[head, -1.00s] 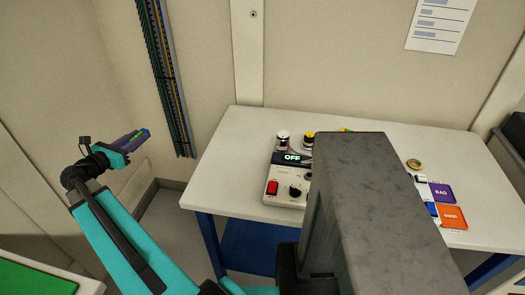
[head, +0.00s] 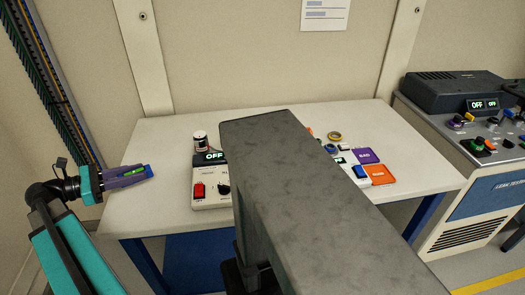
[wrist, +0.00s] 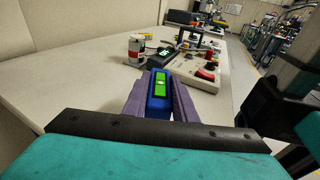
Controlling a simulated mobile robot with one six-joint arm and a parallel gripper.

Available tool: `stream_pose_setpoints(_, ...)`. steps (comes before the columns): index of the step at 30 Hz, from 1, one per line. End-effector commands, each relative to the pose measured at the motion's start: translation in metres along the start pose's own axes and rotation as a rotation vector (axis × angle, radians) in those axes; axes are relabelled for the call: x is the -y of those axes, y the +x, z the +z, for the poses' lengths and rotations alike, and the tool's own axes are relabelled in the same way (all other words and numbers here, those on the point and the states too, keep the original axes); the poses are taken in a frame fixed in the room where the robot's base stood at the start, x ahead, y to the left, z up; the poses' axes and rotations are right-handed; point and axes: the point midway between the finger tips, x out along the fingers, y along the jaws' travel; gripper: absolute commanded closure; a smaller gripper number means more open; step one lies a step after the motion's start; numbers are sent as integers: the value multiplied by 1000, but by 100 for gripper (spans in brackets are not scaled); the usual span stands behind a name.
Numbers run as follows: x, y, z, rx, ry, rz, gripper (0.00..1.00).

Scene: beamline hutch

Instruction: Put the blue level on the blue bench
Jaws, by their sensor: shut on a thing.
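My gripper (head: 128,176) has purple fingers and is shut on the blue level (head: 148,170), whose blue end and green window show between them. In the wrist view the level (wrist: 153,105) points forward between both fingers (wrist: 158,98). The bench (head: 155,137) has a pale top with blue legs and a blue lower shelf. In the head view my gripper appears at the left edge of the bench top; I cannot tell its height above it. My grey column hides the middle of the bench.
Purple BAD (head: 366,157) and orange GOOD (head: 379,175) pads lie at the right. A grey console (head: 480,185) stands further right. The bench's left part is clear.

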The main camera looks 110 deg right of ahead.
Motion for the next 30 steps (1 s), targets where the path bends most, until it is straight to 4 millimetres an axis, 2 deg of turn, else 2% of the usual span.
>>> stream_pose_setpoints(3, 0, 5, 0, 1, 2, -8, 100)
stream_pose_setpoints(20, -2, 5, 0, 1, 2, -6, 100)
stream_pose_setpoints(30, -35, 12, -1, 1, 2, -7, 100)
